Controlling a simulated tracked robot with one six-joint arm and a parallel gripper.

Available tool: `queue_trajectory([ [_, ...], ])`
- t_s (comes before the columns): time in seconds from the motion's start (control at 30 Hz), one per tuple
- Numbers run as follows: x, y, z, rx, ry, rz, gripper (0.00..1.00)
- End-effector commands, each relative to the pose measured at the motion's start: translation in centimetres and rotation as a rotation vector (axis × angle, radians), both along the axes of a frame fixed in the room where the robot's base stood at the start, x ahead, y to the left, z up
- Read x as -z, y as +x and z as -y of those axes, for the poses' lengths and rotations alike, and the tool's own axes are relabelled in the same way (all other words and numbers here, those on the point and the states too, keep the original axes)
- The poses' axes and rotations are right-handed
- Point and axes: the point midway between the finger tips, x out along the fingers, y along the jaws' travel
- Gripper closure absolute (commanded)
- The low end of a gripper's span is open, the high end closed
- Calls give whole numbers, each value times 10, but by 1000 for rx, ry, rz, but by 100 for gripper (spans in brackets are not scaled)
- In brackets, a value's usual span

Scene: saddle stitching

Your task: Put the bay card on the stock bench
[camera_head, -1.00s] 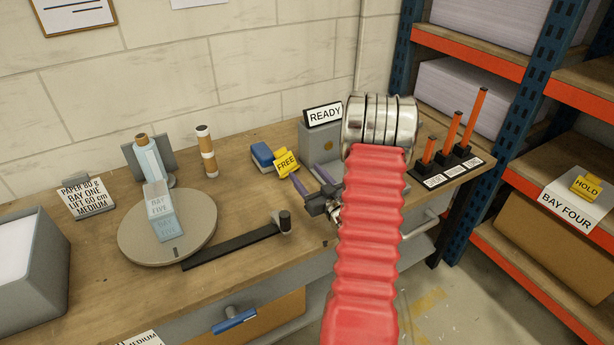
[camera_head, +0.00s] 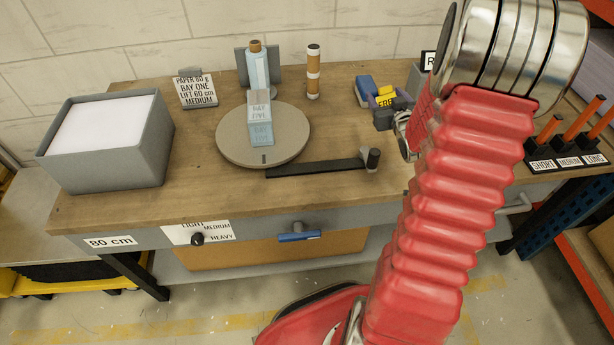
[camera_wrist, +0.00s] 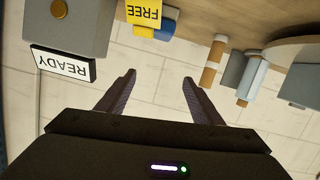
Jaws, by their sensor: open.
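A pale blue upright piece lettered BAY FIVE (camera_head: 260,119), which looks like the bay card, stands on a round grey turntable (camera_head: 230,148). The turntable sits on the wooden-topped bench (camera_head: 110,205). My gripper (camera_wrist: 158,82) is open, with nothing between its fingers in the wrist view. In the head view it is at the bench's right part, beside the yellow FREE tag (camera_head: 386,98) and well right of the card. My red arm hides part of the bench there. In the wrist view the tag (camera_wrist: 145,14) is beyond the fingers.
A bottle (camera_head: 257,70) and a banded cylinder (camera_head: 313,72) stand behind the turntable. A black bar (camera_head: 320,168) lies in front. A grey paper tray (camera_head: 110,165) and a PAPER sign (camera_head: 196,91) are left. Orange posts (camera_head: 550,128) stand right. Bare wood shows between tray and turntable.

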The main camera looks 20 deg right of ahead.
Motion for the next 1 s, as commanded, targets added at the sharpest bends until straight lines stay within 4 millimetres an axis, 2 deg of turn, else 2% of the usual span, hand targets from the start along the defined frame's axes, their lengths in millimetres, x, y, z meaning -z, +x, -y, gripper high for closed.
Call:
queue_trajectory([
  [0.03,-11,3,-11,-2,-6,-20,40],
  [0.2,-34,5,-42,8,-5,-107,40],
  [0.47,-66,-9,-96,17,15,-232,40],
  [0.77,-94,-47,-166,8,62,-371,40],
  [1.0,-108,-93,-225,-28,114,-485,40],
])
